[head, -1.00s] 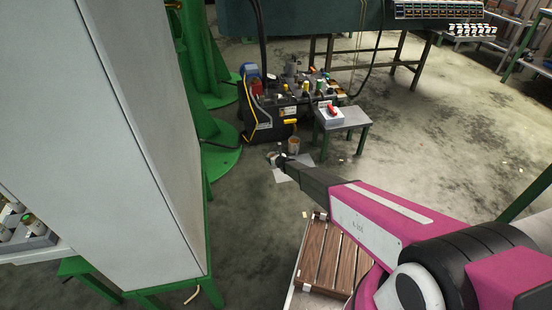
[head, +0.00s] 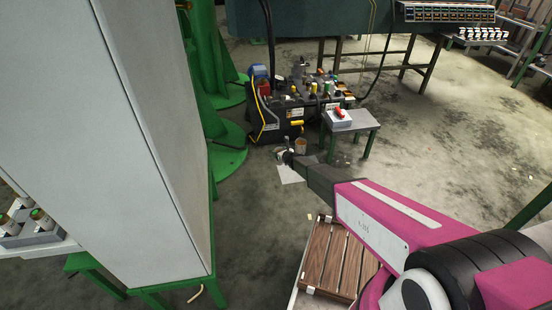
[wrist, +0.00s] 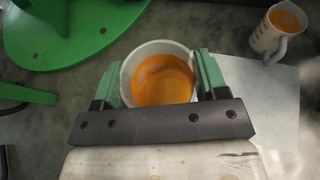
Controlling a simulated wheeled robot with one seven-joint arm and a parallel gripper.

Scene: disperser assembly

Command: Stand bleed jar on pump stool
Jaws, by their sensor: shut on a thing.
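The bleed jar (wrist: 165,84), a pale round jar with orange liquid inside, stands between the green fingers of my gripper (wrist: 158,76) in the wrist view. The fingers are shut on its opposite sides. In the head view my gripper (head: 286,155) is low in front of the pump, left of the pump stool. The jar is small and hard to make out there. The pump stool (head: 362,122) has a grey top and green legs. A pale box with a red part (head: 338,117) sits on its left side. The right part of the top looks bare.
A jug with orange liquid (wrist: 277,31) stands near the white sheet (wrist: 262,95) on the floor. The black pump unit (head: 272,125) is behind my gripper. A green round base (head: 222,150) is to its left. A slatted wooden pallet (head: 335,262) lies nearer.

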